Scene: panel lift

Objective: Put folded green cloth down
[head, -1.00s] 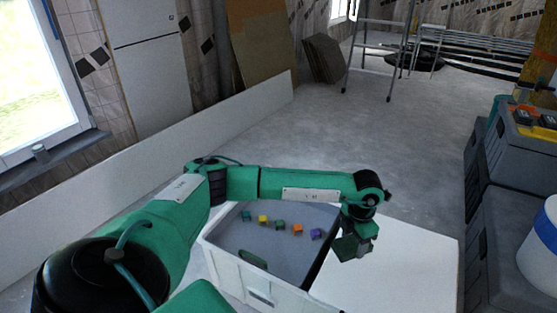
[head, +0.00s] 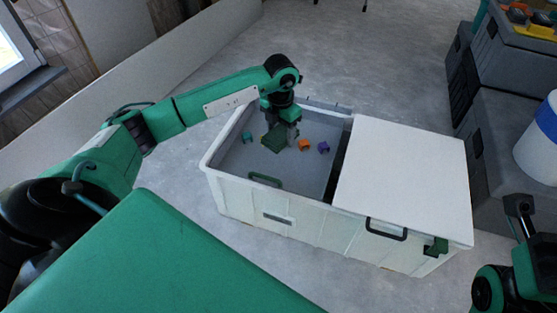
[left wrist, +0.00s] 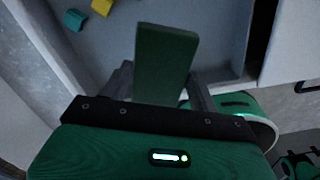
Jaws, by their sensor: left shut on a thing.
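The folded green cloth (head: 273,139) is a dark green, flat slab. It hangs tilted from my left gripper (head: 287,133) over the open part of a white chest (head: 250,199). In the left wrist view the cloth (left wrist: 166,62) stands out between the two fingers of my left gripper (left wrist: 162,92), which are shut on it. I cannot tell whether it touches the grey floor of the chest. Part of my right arm shows at the lower right; its fingers cannot be made out.
Small blocks lie in the chest: teal (head: 247,136), orange (head: 305,145) and purple (head: 324,147); a yellow one (left wrist: 102,6) is mostly hidden in the head view. A white lid (head: 405,165) covers the right part. Grey cases (head: 505,130) and a white bucket (head: 540,140) stand right.

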